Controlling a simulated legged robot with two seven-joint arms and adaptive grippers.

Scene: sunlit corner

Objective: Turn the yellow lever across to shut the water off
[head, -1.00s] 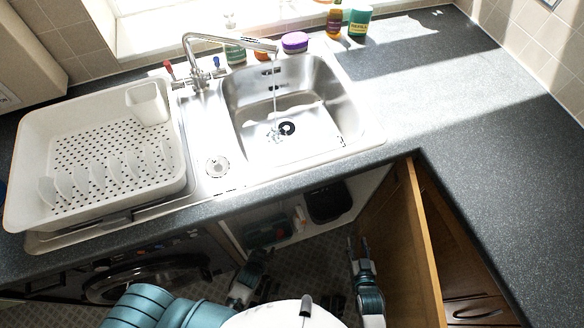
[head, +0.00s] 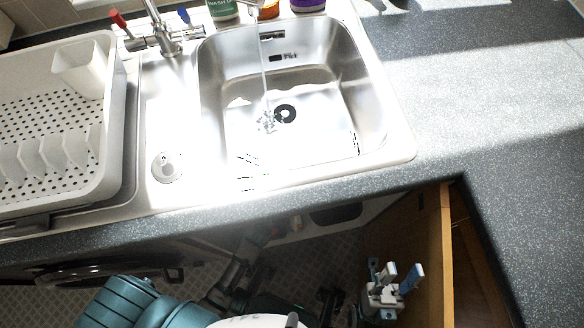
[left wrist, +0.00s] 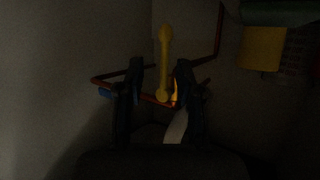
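The yellow lever (left wrist: 165,62) stands upright in the dim left wrist view, beside a copper-coloured pipe (left wrist: 108,79). My left gripper (left wrist: 158,88) is open, with one dark finger on each side of the lever's lower part. The right finger is close to the lever; whether it touches is too dark to tell. In the head view the lever is hidden under the worktop, where my left arm reaches in. My right gripper (head: 400,279) is open and empty, low beside the open cupboard door. Water (head: 263,70) runs from the tap (head: 160,38) into the sink (head: 310,140).
The wooden cupboard door (head: 432,255) stands open to the right of my right gripper. The worktop edge (head: 330,198) overhangs the dark cupboard. A washing machine (head: 110,270) is at the left. A yellow object (left wrist: 262,48) shows at the upper right of the left wrist view.

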